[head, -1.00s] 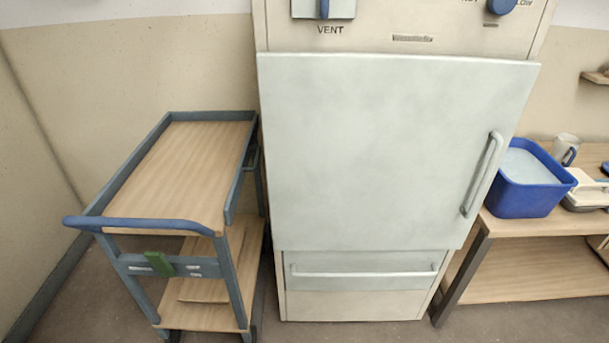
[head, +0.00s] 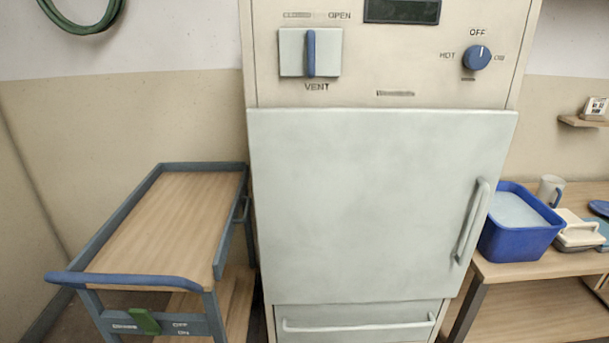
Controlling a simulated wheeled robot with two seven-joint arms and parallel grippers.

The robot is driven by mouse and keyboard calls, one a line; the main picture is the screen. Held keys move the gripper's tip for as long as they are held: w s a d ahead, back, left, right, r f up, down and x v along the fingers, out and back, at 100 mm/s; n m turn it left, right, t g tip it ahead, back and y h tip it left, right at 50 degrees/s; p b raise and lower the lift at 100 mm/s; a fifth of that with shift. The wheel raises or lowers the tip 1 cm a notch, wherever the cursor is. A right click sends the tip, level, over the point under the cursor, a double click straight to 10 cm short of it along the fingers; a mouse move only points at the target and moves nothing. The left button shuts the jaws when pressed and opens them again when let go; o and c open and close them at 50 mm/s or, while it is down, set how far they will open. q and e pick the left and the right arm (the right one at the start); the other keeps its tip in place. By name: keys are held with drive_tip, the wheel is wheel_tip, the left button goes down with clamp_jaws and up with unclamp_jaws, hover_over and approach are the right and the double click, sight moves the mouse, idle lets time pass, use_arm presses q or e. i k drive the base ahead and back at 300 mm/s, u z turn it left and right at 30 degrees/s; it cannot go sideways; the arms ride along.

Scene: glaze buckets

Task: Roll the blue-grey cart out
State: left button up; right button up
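The blue-grey cart (head: 203,292) stands at the left, close beside the left side of a tall cream cabinet. It has a wooden top (head: 165,225) with nothing on it and a wooden lower shelf (head: 236,300). A blue push handle (head: 125,281) runs across its near end. Below the handle is a green lever (head: 145,321) on a panel with OFF and ON lettering. The cart's legs and wheels are cut off by the bottom edge. Neither of my grippers is in view.
The cream cabinet (head: 375,206) has a closed door, a VENT switch (head: 310,53) and a blue knob (head: 477,58). At right, a wooden table (head: 520,268) bears a blue bucket (head: 515,240) and a mug (head: 551,190). A green hose (head: 88,27) hangs upper left.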

sight(166, 235)
drive_tip(key=u, duration=1.2)
